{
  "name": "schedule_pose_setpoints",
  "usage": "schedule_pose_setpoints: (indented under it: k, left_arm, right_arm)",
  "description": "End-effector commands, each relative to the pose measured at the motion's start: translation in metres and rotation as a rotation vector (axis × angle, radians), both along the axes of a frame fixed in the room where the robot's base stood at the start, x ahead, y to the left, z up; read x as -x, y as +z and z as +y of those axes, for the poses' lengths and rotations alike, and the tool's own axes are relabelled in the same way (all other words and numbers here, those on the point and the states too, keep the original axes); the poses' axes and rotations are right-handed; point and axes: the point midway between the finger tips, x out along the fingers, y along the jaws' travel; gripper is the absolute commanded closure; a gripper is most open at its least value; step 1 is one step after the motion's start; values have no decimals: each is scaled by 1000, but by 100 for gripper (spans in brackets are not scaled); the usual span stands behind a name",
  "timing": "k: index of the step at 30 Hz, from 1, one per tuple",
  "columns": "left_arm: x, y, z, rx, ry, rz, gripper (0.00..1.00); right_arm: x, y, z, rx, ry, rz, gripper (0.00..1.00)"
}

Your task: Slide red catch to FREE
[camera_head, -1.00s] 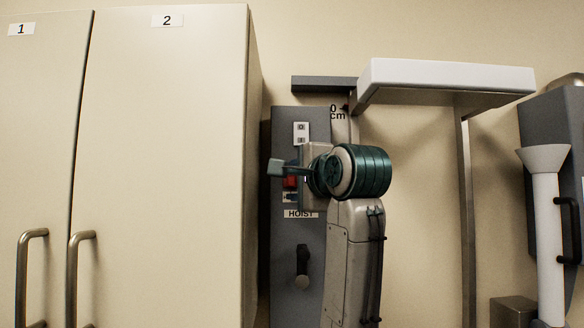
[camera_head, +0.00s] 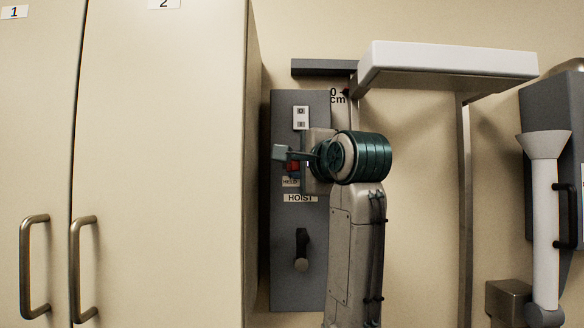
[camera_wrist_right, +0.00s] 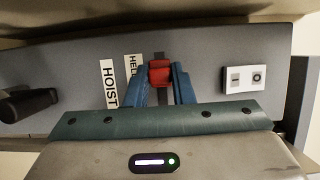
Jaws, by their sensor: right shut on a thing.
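The red catch (camera_head: 293,167) is on the grey hoist panel (camera_head: 287,222), just above a small label, partly hidden, that appears to read HELD (camera_head: 290,182). My right gripper (camera_head: 288,156) reaches it from the right and partly covers it in the head view. In the right wrist view the red catch (camera_wrist_right: 160,73) sits between the two blue fingertips of my right gripper (camera_wrist_right: 160,82), which is shut on it. The label beside it shows only its first letters there. No FREE label can be seen. My left gripper is not in view.
A two-button switch plate (camera_head: 301,117) is above the catch. A HOIST label (camera_head: 300,198) and a dark crank handle (camera_head: 302,250) are below. A tall cabinet (camera_head: 165,170) stands close on the left. A white-topped frame (camera_head: 450,62) is at upper right.

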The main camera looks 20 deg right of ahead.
Motion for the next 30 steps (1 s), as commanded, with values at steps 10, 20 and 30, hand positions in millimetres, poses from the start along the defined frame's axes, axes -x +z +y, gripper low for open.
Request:
schedule_pose_setpoints:
  k: [10,20,30]
  left_arm:
    - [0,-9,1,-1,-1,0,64]
    - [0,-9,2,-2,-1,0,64]
    - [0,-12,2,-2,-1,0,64]
  right_arm:
    - [9,-1,-32,2,-3,2,100]
    - [9,-1,-31,1,-3,2,56]
    - [13,-1,-31,1,-2,0,56]
